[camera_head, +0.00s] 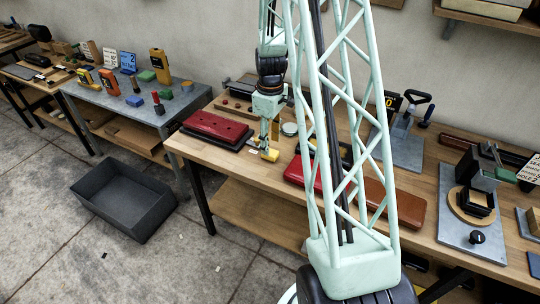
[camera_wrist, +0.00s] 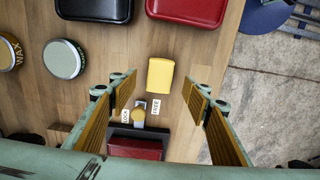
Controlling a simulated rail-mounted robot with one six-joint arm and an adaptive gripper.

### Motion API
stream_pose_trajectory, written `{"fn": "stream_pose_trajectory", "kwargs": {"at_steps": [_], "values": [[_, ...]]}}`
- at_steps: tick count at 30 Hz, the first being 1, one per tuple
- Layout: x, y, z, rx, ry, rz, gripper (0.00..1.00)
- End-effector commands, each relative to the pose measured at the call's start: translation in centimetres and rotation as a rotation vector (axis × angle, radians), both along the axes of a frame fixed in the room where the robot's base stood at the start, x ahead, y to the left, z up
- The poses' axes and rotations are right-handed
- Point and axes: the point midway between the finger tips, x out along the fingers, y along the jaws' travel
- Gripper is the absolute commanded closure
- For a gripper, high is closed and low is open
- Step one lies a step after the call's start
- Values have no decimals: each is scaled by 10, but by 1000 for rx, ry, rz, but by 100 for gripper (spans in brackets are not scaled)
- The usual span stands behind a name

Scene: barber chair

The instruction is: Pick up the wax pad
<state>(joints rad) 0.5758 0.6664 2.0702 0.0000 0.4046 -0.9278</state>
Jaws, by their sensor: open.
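A small yellow block (camera_wrist: 160,74), which looks like the wax pad, lies on the wooden bench. It also shows in the head view (camera_head: 270,155), right at my gripper's tips. My gripper (camera_wrist: 159,82) is open and points down over the bench, with one finger on each side of the block in the wrist view. Nothing is held. In the head view my gripper (camera_head: 268,143) is beside the dark red padded piece (camera_head: 216,130). Any gap in height between fingertips and block is hard to tell.
A tin marked WAX (camera_wrist: 9,52) and a grey-lidded tin (camera_wrist: 65,58) stand left. A black piece (camera_wrist: 93,9) and a red piece (camera_wrist: 186,10) lie at the top. Small LOCK and FREE labels (camera_wrist: 154,108) sit close below the block. The bench edge is right.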

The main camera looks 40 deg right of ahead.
Motion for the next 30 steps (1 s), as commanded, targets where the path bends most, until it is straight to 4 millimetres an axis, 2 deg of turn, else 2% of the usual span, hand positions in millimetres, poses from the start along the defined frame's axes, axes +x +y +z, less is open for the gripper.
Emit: {"fn": "stream_pose_trajectory", "kwargs": {"at_steps": [5, 18, 30], "values": [[0, 0, -8, 1, 1, 0, 56], [1, 0, -45, 1, 1, 0, 56], [1, 0, -51, 0, 0, 0, 56]]}}
